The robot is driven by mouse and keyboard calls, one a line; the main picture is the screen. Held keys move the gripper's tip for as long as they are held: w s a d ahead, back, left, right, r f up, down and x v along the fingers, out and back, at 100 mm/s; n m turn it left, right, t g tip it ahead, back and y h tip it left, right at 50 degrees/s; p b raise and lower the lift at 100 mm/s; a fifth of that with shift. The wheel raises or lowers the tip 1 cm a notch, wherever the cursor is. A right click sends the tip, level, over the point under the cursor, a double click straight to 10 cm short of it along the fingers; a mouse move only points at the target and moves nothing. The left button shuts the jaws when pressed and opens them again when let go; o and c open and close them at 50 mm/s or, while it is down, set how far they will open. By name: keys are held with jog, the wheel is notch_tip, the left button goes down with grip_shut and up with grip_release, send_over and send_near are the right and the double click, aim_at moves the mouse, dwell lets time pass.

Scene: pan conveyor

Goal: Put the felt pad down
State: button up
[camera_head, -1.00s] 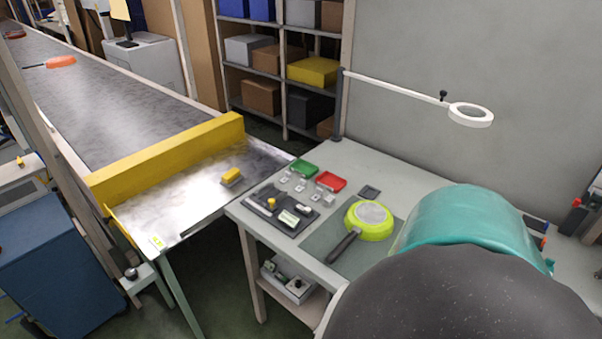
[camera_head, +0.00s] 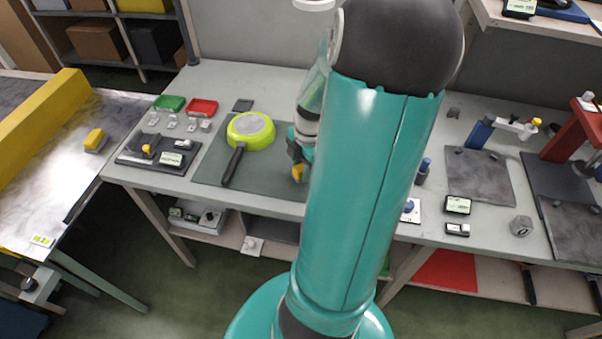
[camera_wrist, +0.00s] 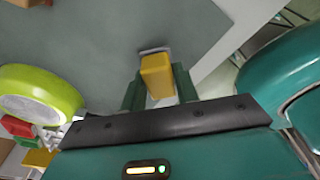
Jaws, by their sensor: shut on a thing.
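My gripper (camera_wrist: 159,86) is shut on a yellow block with a thin grey base, which I take to be the felt pad (camera_wrist: 156,70). In the head view the felt pad (camera_head: 298,173) shows at my gripper (camera_head: 297,160), over the right part of the dark green mat (camera_head: 208,170). Whether its base touches the mat I cannot tell. My arm hides part of the gripper and the bench behind it. A lime-green pan (camera_head: 250,131) lies upside down on the mat, left of my gripper, its black handle pointing toward the front edge.
A similar yellow block on a grey base (camera_head: 95,140) sits on the metal table at left. A dark tray (camera_head: 150,158) with small items, a green bin (camera_head: 169,103) and a red bin (camera_head: 202,107) stand left of the pan. Instruments (camera_head: 458,205) stand right of my arm.

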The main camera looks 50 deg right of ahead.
jog(key=shift+f, duration=1.65)
jog(key=shift+d+f, duration=0.1)
jog(key=o, duration=0.9)
jog(key=shift+o, duration=0.2)
jog(key=r, duration=0.4)
jog(key=d+r, duration=0.1)
jog(key=r, duration=0.7)
jog(key=shift+s+d+r, duration=0.1)
jog(key=shift+s+d, duration=0.2)
